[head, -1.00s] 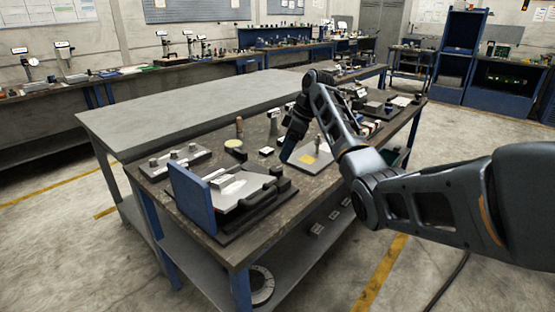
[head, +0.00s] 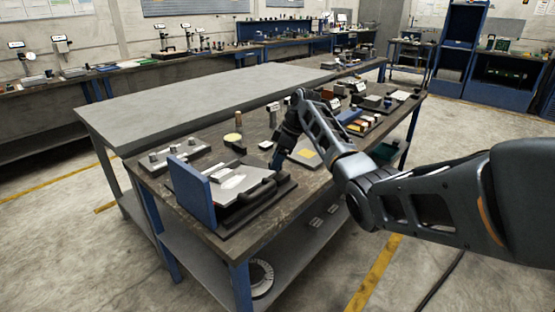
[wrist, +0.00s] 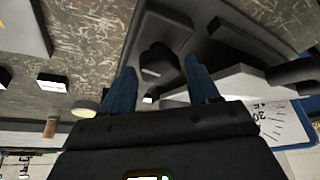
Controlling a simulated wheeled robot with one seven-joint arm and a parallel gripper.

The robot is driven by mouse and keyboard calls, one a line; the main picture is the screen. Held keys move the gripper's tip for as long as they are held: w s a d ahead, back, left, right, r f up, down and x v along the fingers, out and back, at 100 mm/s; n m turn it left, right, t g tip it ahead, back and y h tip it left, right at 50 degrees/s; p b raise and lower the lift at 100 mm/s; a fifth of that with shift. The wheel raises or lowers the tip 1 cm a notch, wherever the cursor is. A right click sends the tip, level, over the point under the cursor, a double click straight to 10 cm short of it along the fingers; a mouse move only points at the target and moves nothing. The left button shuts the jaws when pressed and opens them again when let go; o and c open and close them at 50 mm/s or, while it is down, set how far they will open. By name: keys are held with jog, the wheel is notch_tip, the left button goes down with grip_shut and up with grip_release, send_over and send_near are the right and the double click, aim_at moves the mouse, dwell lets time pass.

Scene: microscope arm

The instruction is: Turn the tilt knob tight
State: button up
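A dark knob-like part (wrist: 158,62) shows in the wrist view between and just beyond the fingertips; I take it for the tilt knob. My gripper (wrist: 157,70) is open, its two blue fingers apart with clear gaps to this part. A white degree scale (wrist: 268,122) marked 30, on a blue-edged plate, lies right of the fingers. In the head view my gripper (head: 279,158) hangs over the bench, behind and right of the fixture with the blue upright plate (head: 189,194). The knob cannot be made out there.
The workbench (head: 215,236) also holds a block with small posts (head: 178,157), a wooden-handled tool (head: 239,123) with a pale yellow disc (head: 233,144), and a plate with a yellow square (head: 307,153). A bare grey table (head: 200,104) stands behind.

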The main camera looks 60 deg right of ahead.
jog(key=c, duration=0.8)
jog(key=shift+p, duration=0.35)
jog(key=m+p, duration=0.1)
jog(key=m, duration=0.1)
jog(key=m+h+p, duration=0.1)
jog(key=p, duration=0.1)
jog(key=shift+a+r+m+h+p, duration=0.2)
jog(key=shift+m+h+p, duration=0.1)
jog(key=shift+m, duration=0.1)
jog(key=m+h+p, duration=0.1)
jog(key=m+p, duration=0.2)
jog(key=m, duration=0.1)
jog(key=shift+a+m+h, duration=0.1)
jog(key=shift+m+h, duration=0.2)
jog(key=shift+h, duration=0.1)
jog(key=m+h+p, duration=0.1)
jog(key=m, duration=0.2)
jog(key=shift+f+g, duration=0.15)
jog(key=shift+g, duration=0.15)
jog(key=shift+w+a+m+g+h, duration=0.1)
jog(key=shift+m+g+h, duration=0.2)
jog(key=shift+m, duration=0.8)
jog(key=shift+m+g+h, duration=0.3)
jog(key=shift+m, duration=0.8)
